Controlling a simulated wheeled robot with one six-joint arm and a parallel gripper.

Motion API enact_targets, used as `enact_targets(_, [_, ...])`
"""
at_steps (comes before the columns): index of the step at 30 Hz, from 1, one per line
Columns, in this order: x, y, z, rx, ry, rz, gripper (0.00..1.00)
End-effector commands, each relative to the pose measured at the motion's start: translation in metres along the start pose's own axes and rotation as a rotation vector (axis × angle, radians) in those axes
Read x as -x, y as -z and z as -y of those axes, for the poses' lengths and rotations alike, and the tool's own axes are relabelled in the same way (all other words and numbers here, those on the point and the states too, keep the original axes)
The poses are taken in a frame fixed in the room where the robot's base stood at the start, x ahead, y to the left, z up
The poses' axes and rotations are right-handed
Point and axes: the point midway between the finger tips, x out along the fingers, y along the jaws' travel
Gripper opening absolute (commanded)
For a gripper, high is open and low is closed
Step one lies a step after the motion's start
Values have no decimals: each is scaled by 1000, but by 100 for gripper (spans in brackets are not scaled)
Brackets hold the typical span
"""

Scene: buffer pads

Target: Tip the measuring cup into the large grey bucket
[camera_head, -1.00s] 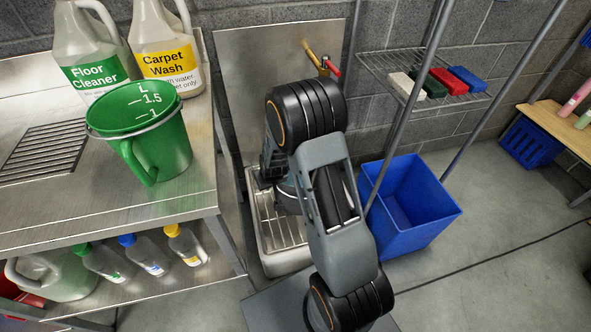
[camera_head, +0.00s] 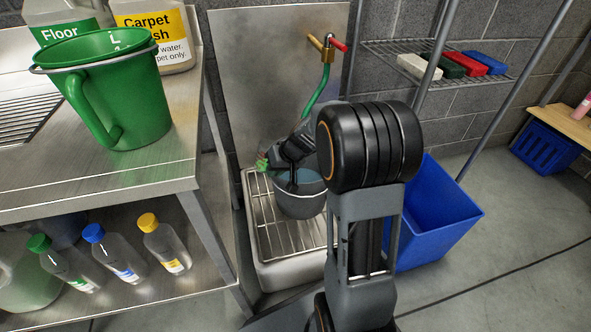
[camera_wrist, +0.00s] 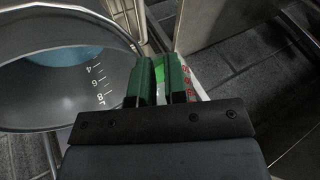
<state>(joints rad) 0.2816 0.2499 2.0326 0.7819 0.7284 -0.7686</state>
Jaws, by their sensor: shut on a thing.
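The large grey bucket (camera_head: 299,199) stands upright on the grate of the floor sink, partly hidden by my arm. Its inside, with a number scale and a bluish patch at the bottom, shows at left in the wrist view (camera_wrist: 75,85). My gripper (camera_wrist: 160,72), with green-padded fingers, is shut on the measuring cup (camera_wrist: 190,86). The cup is whitish with red marks and a bright green patch, mostly hidden behind the fingers. In the head view my gripper (camera_head: 266,163) is at the bucket's left rim. I cannot tell the cup's tilt.
A green hose (camera_head: 316,95) hangs from the tap behind the grey bucket. A blue bin (camera_head: 440,220) stands at right.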

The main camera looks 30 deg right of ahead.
Motion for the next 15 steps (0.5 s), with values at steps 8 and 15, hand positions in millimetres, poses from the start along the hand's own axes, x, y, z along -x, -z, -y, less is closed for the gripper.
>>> enact_targets(8, [4, 2, -11, -56, 128, -1, 0])
enact_targets(15, [9, 4, -18, -101, 239, 0, 0])
